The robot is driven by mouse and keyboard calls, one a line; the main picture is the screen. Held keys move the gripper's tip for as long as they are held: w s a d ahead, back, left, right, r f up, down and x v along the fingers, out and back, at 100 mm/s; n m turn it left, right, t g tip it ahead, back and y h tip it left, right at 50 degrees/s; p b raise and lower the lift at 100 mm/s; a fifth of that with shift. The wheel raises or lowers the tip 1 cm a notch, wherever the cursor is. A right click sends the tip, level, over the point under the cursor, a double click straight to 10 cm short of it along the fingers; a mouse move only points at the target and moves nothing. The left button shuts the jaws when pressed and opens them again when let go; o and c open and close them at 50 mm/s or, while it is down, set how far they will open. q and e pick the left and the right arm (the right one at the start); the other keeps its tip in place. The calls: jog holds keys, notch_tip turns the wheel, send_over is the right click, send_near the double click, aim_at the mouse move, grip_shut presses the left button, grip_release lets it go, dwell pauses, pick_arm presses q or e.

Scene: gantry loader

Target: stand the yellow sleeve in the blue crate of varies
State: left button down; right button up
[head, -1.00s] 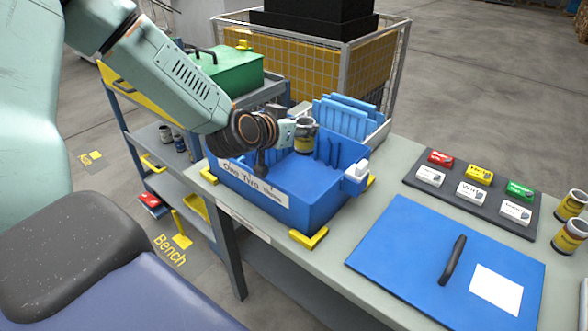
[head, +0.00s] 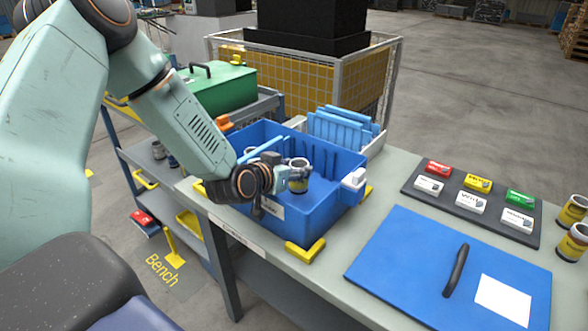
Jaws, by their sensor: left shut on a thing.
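The yellow sleeve (head: 298,181), a short cylinder with a grey top and a yellow band, is held upright over the inside of the blue crate (head: 334,212). My left gripper (head: 285,178) is shut on it, reaching in over the crate's near left wall. I cannot tell whether the sleeve's bottom touches the crate floor. The crate is open and stands on the bench; my arm hides part of its label and near wall. My right gripper is not in view.
A blue lid (head: 450,265) with a black handle lies on the bench. Blue dividers (head: 342,132) stand behind the crate. A dark board (head: 470,202) holds several small boxes. Two more sleeves (head: 572,240) stand at the right edge. A green case (head: 217,88) sits on the left shelf.

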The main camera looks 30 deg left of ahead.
pick_arm(q)
jog(key=shift+s+f+b, duration=0.15)
jog(key=shift+f+b, duration=0.2)
jog(key=shift+f, duration=0.05)
jog(key=c, duration=1)
grip_release()
jog(key=shift+d+f, duration=0.1)
jog(key=o, duration=0.3)
jog(key=shift+s, duration=0.1)
